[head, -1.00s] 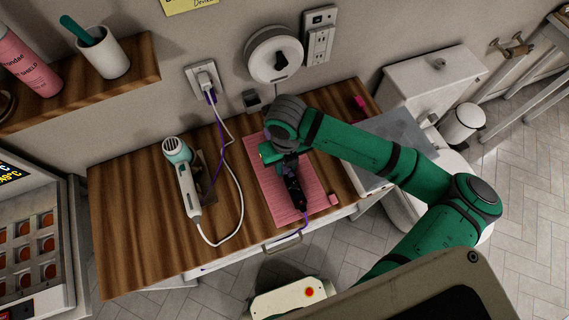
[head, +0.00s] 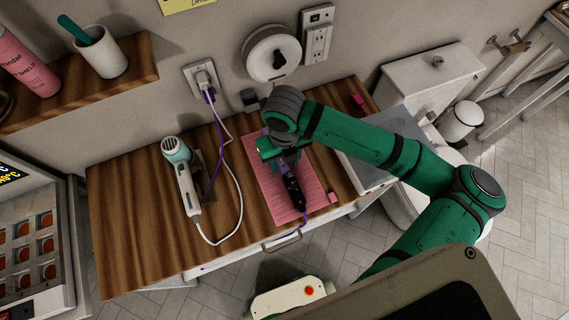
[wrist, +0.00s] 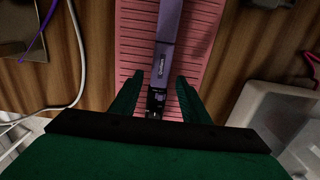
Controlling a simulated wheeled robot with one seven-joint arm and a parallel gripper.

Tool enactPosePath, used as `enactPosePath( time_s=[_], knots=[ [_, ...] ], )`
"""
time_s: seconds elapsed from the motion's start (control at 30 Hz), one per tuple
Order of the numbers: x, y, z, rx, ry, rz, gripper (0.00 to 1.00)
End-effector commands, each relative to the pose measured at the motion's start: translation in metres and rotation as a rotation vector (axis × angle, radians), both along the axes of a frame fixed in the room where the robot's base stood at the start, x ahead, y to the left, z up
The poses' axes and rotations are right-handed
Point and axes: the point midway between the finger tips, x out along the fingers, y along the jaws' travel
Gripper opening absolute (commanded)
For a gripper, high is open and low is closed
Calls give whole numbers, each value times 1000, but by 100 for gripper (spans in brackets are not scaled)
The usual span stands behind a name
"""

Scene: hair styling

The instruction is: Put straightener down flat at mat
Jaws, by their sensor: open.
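The straightener (head: 292,187), black and purple, lies lengthwise along the pink ribbed mat (head: 267,187) on the wooden counter. In the wrist view the straightener (wrist: 168,45) runs down the middle of the mat (wrist: 136,38) and looks flat on it. My green gripper (wrist: 157,85) is open, with one finger on each side of the straightener and gaps between. In the head view my gripper (head: 284,150) is directly over the mat and hides part of the straightener. The purple cord comes off the near end.
A teal and white hair dryer (head: 187,185) with a white cord lies left of the mat. A small pink block (head: 333,197) is at the mat's near right corner. A sink basin (head: 372,165) is to the right, and a wall outlet (head: 201,78) is behind.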

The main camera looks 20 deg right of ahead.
Motion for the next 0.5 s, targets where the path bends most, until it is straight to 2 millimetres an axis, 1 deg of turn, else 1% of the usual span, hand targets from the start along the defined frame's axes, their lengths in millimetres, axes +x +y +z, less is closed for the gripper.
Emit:
enactPosePath(
  time_s=[0.03, 0.1, 0.3, 0.4, 0.5],
  knots=[
    [0, -1, 11, -3, -1, 3, 42],
    [1, 0, 25, -2, -2, 2, 42],
    [0, 0, 64, -3, -1, 2, 42],
    [0, 0, 78, -1, -1, 1, 42],
    [0, 0, 89, -1, 0, 2, 42]
  ],
)
